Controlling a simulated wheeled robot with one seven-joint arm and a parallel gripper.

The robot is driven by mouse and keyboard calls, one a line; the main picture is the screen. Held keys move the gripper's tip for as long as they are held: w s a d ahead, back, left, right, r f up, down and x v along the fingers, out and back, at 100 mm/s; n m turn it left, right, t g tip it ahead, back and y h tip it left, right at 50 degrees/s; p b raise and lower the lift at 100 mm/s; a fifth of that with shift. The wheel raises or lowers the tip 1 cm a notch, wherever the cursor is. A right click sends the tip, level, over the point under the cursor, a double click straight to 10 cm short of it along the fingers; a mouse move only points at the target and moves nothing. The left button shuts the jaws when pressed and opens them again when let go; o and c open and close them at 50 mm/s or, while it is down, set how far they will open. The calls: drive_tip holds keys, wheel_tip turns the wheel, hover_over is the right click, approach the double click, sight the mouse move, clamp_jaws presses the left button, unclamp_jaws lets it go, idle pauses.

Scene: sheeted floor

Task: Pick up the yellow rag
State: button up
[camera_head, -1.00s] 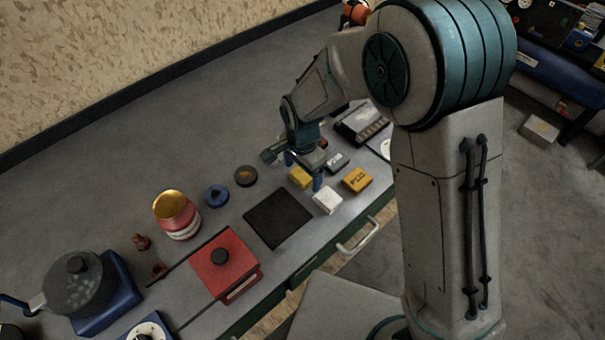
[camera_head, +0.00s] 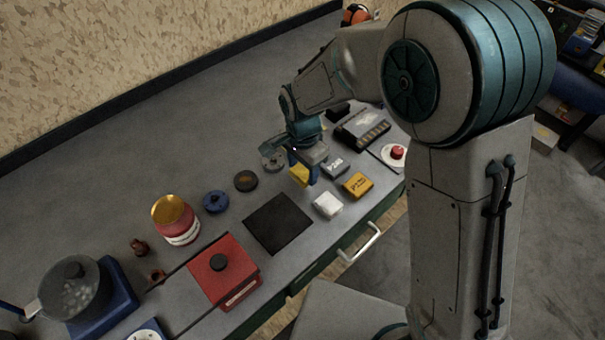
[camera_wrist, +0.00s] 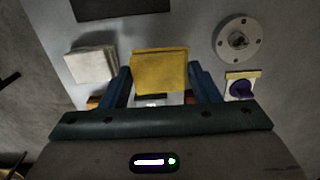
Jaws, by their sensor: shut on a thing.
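The yellow rag (camera_wrist: 160,72) is a small folded block between the two blue fingers of my gripper (camera_wrist: 162,92) in the wrist view. In the head view the rag (camera_head: 299,174) shows partly behind a finger of my gripper (camera_head: 304,170). My gripper is shut on the rag. Whether the rag touches the bench top is hard to tell.
A grey box (camera_head: 335,167) is just right of my gripper, and a black mat (camera_head: 278,223) is nearer the front. A red box (camera_head: 223,268) and a jar (camera_head: 176,218) stand to the left.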

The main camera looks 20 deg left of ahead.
drive_tip(key=w+d+r+b, duration=0.1)
drive_tip(key=w+d+r, duration=0.6)
drive_tip(key=d, duration=0.2)
drive_tip(key=shift+d+r+b, duration=0.15)
drive_tip(key=shift+r+b, duration=0.2)
drive_tip(key=shift+b, duration=0.05)
drive_tip(key=shift+w, duration=0.1)
drive_tip(key=shift+o, duration=1)
drive_tip(key=shift+c, duration=0.5)
